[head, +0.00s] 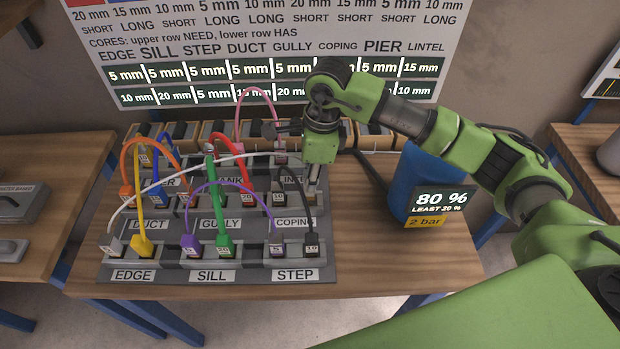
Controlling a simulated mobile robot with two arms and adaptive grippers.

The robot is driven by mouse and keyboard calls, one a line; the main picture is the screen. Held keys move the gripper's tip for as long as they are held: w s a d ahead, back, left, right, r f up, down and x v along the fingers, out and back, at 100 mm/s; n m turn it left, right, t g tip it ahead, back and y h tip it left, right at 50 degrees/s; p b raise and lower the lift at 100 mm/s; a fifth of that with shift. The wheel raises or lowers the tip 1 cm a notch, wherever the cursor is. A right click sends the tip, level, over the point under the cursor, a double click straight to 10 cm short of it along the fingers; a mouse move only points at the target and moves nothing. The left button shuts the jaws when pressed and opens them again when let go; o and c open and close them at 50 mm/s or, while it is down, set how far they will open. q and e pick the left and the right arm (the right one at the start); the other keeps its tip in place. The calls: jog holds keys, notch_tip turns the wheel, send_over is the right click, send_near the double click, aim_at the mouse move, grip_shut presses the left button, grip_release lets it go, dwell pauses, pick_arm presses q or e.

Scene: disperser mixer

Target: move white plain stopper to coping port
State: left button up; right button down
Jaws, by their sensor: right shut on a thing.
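My right gripper (315,184) points down at the right end of the middle row, above the COPING label (294,222). It is shut on a small pale thing that looks like the white plain stopper; the fingers and wrist hide most of it. The gripper is at or just over the right-hand coping port, and I cannot tell whether the stopper is seated. A white cord (150,184) arcs from the left EDGE port (113,246) up toward the gripper, where its far end is hidden. My left gripper is not in view.
The stepped grey port board (180,290) carries crowded purple (222,182), green (219,190), orange, yellow, red, blue and pink (258,88) cords. A dark cord stands at the right STEP port (311,248). A blue container (425,170) with an 80 % display (440,201) stands right. The table's right front is clear.

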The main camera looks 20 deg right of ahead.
jog(key=shift+b, duration=0.6)
dwell(0.7)
jog(key=shift+f+b, duration=2.05)
jog(key=shift+f, duration=0.05)
jog(key=c, duration=1.8)
grip_release()
jog(key=shift+r, duration=0.1)
jog(key=r, duration=0.4)
jog(key=d+r, duration=0.1)
jog(key=r, duration=0.7)
jog(key=shift+s+d, duration=0.2)
